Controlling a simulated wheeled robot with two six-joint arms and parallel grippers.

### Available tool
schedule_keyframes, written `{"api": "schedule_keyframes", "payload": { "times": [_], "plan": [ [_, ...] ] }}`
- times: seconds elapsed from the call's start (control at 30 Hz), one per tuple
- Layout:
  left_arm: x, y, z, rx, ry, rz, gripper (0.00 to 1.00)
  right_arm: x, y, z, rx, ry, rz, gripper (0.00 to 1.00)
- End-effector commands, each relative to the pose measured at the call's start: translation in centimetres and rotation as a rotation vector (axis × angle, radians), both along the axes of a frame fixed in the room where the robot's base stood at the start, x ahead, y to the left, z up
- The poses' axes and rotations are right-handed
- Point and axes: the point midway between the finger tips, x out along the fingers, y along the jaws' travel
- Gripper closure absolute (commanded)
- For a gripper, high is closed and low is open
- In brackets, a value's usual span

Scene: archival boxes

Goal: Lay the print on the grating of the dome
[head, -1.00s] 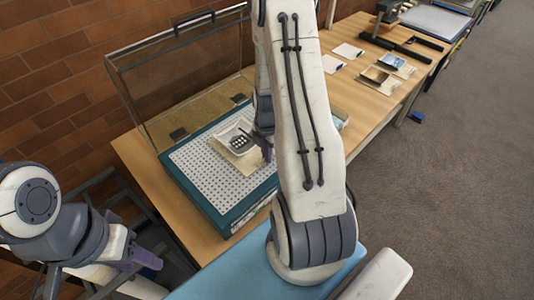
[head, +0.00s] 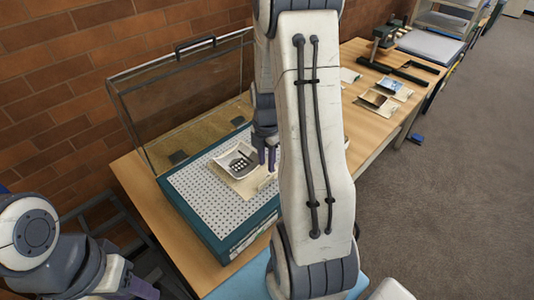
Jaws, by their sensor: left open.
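The dome is a clear hinged cover (head: 180,95) standing open over a teal base with a white perforated grating (head: 205,205). The print (head: 236,160), a pale sheet with a dark picture and slightly curled edges, lies on a tan sheet (head: 257,183) on the grating's far right part. My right gripper (head: 267,163) points down just right of the print. My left gripper (head: 143,290) is open at the lower left, partly cut off by the frame edge and away from the dome.
The wooden table (head: 137,188) runs along the brick wall. Further right lie several small prints and cards (head: 390,84) and a dark angled bar (head: 408,70). My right arm hides the table's middle and the dome's right side.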

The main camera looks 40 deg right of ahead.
Motion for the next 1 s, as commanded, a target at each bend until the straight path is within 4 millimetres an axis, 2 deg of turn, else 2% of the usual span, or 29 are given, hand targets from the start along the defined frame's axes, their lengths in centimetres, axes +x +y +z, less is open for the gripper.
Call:
{"api": "schedule_keyframes", "payload": {
  "times": [0.1,0.2,0.47,0.57,0.67,0.77,0.8,0.87,0.9,1.0],
  "plan": [
    [0.0,0.0,-0.4,0.000,0.000,0.000,0.50,0.1,-0.1,2.1,-0.004,-0.005,0.000,0.66],
    [0.0,0.0,-0.6,0.000,0.000,0.000,0.50,0.1,-0.1,3.3,-0.002,-0.003,0.000,0.66],
    [0.0,0.0,-0.6,0.000,0.000,0.000,0.50,0.0,0.0,4.3,0.000,0.000,0.000,0.66],
    [0.0,0.0,-0.6,0.000,0.000,0.000,0.50,0.2,0.9,4.5,0.000,-0.002,-0.013,0.66],
    [0.0,0.0,-0.6,0.000,0.000,0.000,0.50,0.7,4.1,5.5,0.003,-0.008,-0.070,0.66],
    [0.0,0.0,-0.6,0.000,0.000,0.000,0.50,0.7,9.5,7.0,0.011,-0.018,-0.181,0.66],
    [0.0,0.0,-0.6,0.000,0.000,0.000,0.50,0.4,11.9,7.7,0.016,-0.020,-0.237,0.66],
    [0.0,0.0,-0.6,0.000,0.000,0.000,0.50,-0.6,15.5,8.6,0.026,-0.022,-0.326,0.66],
    [0.0,0.0,-0.6,0.000,0.000,0.000,0.50,-1.5,17.8,9.1,0.033,-0.022,-0.387,0.66],
    [0.0,0.0,-0.6,0.000,0.000,0.000,0.50,-4.4,22.8,10.3,0.052,-0.016,-0.537,0.66]
  ]
}}
